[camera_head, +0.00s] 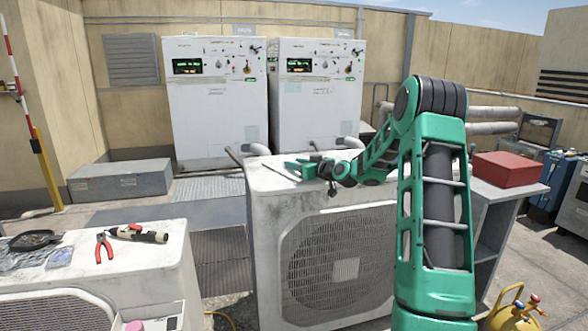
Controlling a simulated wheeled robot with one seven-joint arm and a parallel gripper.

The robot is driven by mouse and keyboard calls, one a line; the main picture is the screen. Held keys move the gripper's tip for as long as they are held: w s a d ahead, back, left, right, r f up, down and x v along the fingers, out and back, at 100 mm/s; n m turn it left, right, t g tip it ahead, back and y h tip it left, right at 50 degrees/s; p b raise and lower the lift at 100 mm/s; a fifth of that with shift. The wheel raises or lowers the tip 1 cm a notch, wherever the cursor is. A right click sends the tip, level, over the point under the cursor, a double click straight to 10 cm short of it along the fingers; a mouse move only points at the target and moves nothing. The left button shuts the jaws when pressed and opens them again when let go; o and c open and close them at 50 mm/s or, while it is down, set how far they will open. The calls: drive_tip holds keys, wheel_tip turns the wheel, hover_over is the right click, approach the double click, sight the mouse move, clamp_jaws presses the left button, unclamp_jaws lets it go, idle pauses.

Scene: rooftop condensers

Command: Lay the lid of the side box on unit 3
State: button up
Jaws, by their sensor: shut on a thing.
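My gripper (298,167) is over the top of the white fan unit (265,235) in the middle, near its back left part. It is shut on a thin, pale grey piece (282,173) with a dark edge, small in the picture. This may be the lid, but I cannot tell for sure. I cannot tell whether the piece touches the unit's top. A small open box (150,322) with a pink thing in it is at the side of the left white unit (172,262), cut off by the lower edge. No unit number is readable.
Red pliers (104,246), a dark-and-cream tool (138,233) and a dark dish lie on the left unit. Two tall white cabinets (216,100) stand behind. A red box (508,169) sits on a grey shelf at right. Yellow gauge gear (512,318) stands lower right.

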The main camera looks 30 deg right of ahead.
drive_tip(key=shift+f, duration=0.3)
drive_tip(key=o, duration=1.3)
drive_tip(key=shift+c, duration=0.2)
drive_tip(key=s, duration=0.4)
drive_tip(key=s+r, duration=0.1)
drive_tip(key=s, duration=0.3)
drive_tip(key=s+d, duration=0.1)
drive_tip(key=s, duration=0.2)
drive_tip(key=shift+s+d+r, duration=0.1)
drive_tip(key=shift+s+r, duration=0.3)
